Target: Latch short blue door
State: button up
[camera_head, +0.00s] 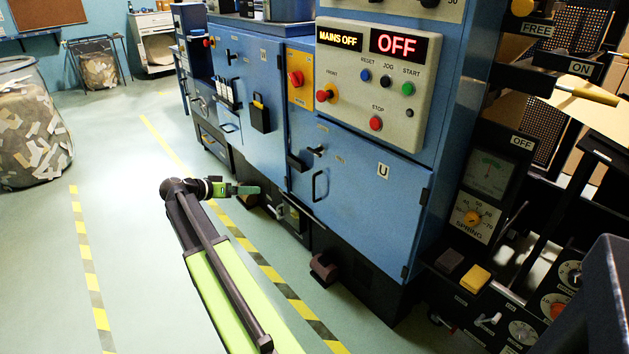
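A short blue door (355,190) marked "U" is set low in the blue machine, under the control panel. Its black loop handle (319,186) and a small dark lever (316,151) are near its left edge; dark hinges show at its right edge. It looks about flush with the machine, but I cannot tell whether it is fully shut or latched. My gripper (242,189), with green and dark fingers, is left of this door, apart from its handle, in front of the machine's lower part. I see it from the side and cannot tell its opening. No held object shows.
A taller blue door (249,95) with a black holder is left of the short door. The control panel (377,80) reads "MAINS OFF" and "OFF". A dark pedal (324,267) juts out low. Open green floor lies left, with a scrap-filled bin (30,130).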

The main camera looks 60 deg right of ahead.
aim_at(313, 152)
jog(key=s+d+m+g+h+b, duration=0.1)
jog(key=s+d+m+b, duration=0.1)
jog(key=d, duration=0.9)
jog(key=s+d+r+m+g+h+b, duration=0.1)
jog(key=s+d+m+h, duration=0.1)
jog(key=d, duration=0.9)
jog(key=s+d+m+g+h+b, duration=0.1)
jog(key=s+d, duration=0.3)
jog(key=d, duration=0.7)
jog(key=shift+r+m+h+b, duration=0.3)
jog(key=shift+m+b, duration=0.2)
jog(key=shift+b, duration=0.3)
